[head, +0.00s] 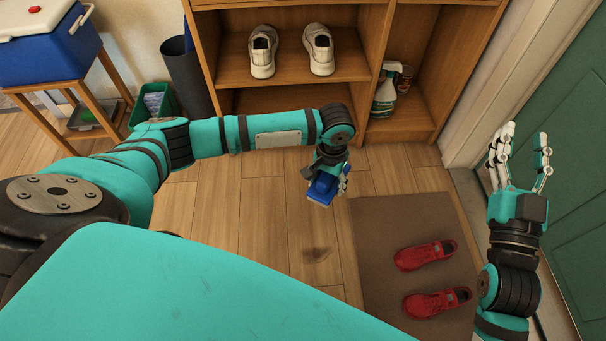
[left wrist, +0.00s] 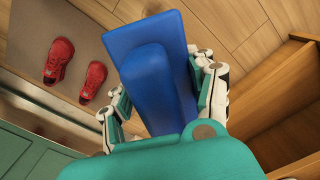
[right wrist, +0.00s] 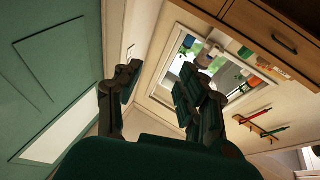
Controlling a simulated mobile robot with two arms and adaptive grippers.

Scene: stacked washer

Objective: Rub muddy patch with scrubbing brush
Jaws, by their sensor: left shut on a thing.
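A muddy patch (head: 316,255), a small dark brown smear, lies on the wooden floor left of the brown mat. My left gripper (head: 328,178) is shut on the blue scrubbing brush (head: 322,188) and holds it above the floor, beyond the patch. In the left wrist view the brush (left wrist: 155,75) fills the middle between the fingers (left wrist: 165,100); its bristles are hidden. My right gripper (head: 520,155) is open and empty, raised at the right by the green door. Its fingers also show spread in the right wrist view (right wrist: 155,95).
Red shoes (head: 425,255) rest on the brown mat (head: 385,225). A wooden shelf (head: 300,105) holds white shoes (head: 318,50), a spray bottle (head: 385,92) and a can (head: 404,78). A stool with a blue cooler (head: 50,50) stands at left. Floor around the patch is clear.

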